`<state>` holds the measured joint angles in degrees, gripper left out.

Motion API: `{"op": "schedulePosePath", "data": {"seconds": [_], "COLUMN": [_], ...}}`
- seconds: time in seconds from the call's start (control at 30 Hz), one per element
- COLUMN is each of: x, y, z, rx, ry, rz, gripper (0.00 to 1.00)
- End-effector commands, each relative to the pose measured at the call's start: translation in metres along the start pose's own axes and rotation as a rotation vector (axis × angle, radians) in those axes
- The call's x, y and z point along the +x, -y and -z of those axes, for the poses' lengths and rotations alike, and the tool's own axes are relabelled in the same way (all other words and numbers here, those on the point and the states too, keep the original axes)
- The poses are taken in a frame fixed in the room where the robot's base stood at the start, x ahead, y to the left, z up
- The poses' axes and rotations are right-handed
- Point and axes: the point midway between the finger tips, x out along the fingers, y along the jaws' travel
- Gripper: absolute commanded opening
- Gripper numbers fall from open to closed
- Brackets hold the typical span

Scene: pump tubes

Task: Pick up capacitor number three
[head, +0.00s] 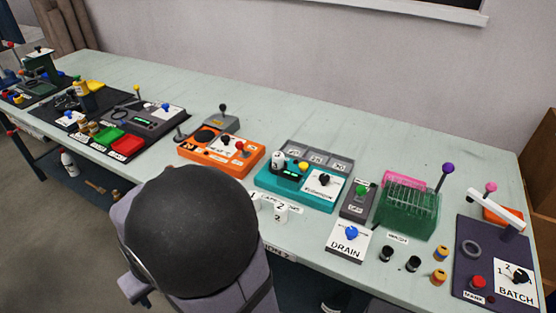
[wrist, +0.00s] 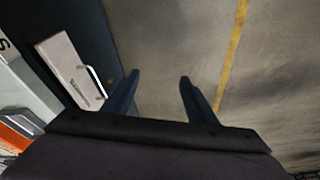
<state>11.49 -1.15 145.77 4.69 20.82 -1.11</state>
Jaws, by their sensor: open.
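A white capacitor marked 3 (head: 277,161) stands at the left end of the teal device (head: 298,192) in the head view. A white capacitor marked 2 (head: 281,212) stands on the table in front of that device. A part marked 1 (head: 255,200) is beside it, partly hidden by my arm. My gripper (wrist: 158,84) shows in the wrist view, open and empty, with bare floor between and beyond its fingers. In the head view my arm hides the gripper. No capacitor shows in the wrist view.
An orange device (head: 220,158) with levers stands left of the teal one. A grey slotted tray (head: 318,158) is behind it. A DRAIN panel (head: 346,242) and a green rack (head: 408,210) stand to the right. The table's back strip is clear.

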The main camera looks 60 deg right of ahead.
Motion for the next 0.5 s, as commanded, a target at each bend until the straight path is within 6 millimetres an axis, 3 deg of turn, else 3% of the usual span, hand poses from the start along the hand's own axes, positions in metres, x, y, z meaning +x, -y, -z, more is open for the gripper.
{"op": "schedulePosePath", "data": {"seconds": [0.1,0.23,0.37,0.5], "x": [0.001,-0.006,-0.026,-0.055], "y": [-0.05,-0.123,-0.209,-0.293], "z": [0.046,0.084,0.099,0.087], "rx": [0.18,0.363,0.53,0.667], "ry": [-0.165,-0.362,-0.543,-0.697], "rz": [-0.046,-0.144,-0.289,-0.469], "gripper": [0.52,0.52,0.52,0.52]}}
